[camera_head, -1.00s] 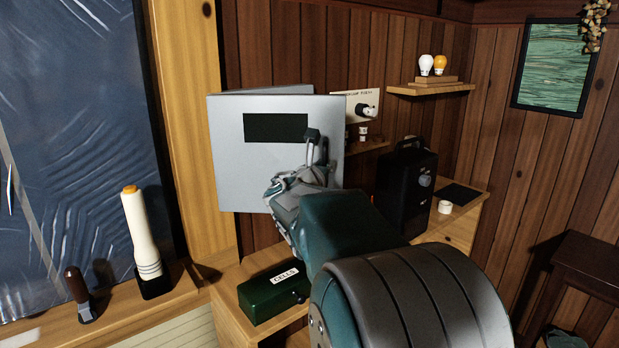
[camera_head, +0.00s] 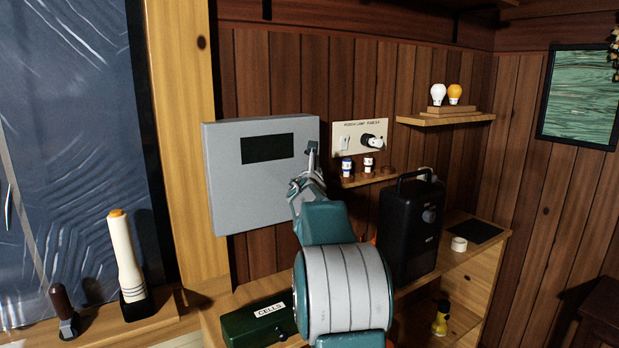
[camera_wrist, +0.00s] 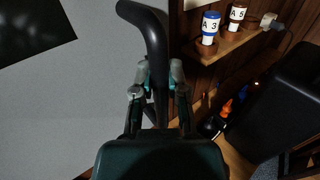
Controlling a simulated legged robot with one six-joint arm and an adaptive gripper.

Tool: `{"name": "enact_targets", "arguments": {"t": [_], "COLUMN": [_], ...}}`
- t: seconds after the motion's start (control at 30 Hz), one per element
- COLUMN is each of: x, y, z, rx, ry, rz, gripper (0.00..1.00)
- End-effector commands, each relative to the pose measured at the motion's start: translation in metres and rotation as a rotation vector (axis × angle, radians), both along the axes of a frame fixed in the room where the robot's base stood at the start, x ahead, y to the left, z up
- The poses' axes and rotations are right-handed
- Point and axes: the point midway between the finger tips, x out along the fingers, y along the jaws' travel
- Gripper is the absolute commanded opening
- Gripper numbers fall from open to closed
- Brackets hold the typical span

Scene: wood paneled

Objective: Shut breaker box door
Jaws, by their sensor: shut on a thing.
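The grey breaker box (camera_head: 207,185) is on the wood-paneled wall. Its door (camera_head: 245,195), with a black rectangular panel, lies flat across the front and looks closed or nearly so; any small gap is hidden. My gripper (camera_head: 308,183) is at the door's right edge, shut on the dark door handle (camera_head: 311,150). In the wrist view, my gripper's fingers (camera_wrist: 158,75) close around the curved black handle (camera_wrist: 152,28), beside the grey door face (camera_wrist: 70,90).
Right of the box are a switch panel (camera_head: 345,132) and a small shelf (camera_head: 352,181) with labelled fuses. A black lantern-like box (camera_head: 408,230) stands close to my arm's right. A green CELLS box (camera_head: 240,328) is below. A white flashlight (camera_head: 127,260) stands at the left.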

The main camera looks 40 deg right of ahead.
Motion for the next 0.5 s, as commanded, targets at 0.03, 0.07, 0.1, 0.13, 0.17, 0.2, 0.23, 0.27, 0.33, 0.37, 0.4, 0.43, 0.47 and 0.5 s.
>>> {"name": "enact_targets", "arguments": {"t": [0.03, 0.07, 0.1, 0.13, 0.17, 0.2, 0.23, 0.27, 0.33, 0.37, 0.4, 0.43, 0.47, 0.5], "x": [0.0019, 0.0027, 0.0027, 0.0026, 0.0024, 0.0023, 0.0023, 0.0023, 0.0022, 0.0021, 0.0021, 0.0021, 0.0022, 0.0022], "y": [-0.003, -0.0041, -0.0033, -0.0029, -0.0028, -0.0025, -0.0024, -0.0023, -0.0025, -0.0028, -0.0032, -0.0036, -0.004, -0.0043], "z": [-0.0014, -0.0014, -0.0011, -0.0011, -0.0011, -0.0011, -0.0012, -0.0012, -0.0012, -0.0011, -0.0011, -0.0012, -0.0014, -0.0016], "rx": [0.001, 0.001, 0.001, 0.001, 0.001, 0.001, 0.001, 0.001, 0.001, 0.002, 0.002, 0.002, 0.002, 0.002], "ry": [0.002, 0.002, 0.002, 0.002, 0.002, 0.002, 0.002, 0.002, 0.002, 0.001, 0.001, 0.001, 0.001, 0.002], "rz": [0.005, 0.008, 0.009, 0.009, 0.008, 0.008, 0.008, 0.008, 0.008, 0.008, 0.007, 0.007, 0.007, 0.007], "gripper": [0.0, 0.0, 0.0, 0.0, 0.0, 0.0, 0.23, 0.36, 0.54, 0.54, 0.54, 0.54, 0.54, 0.54]}}
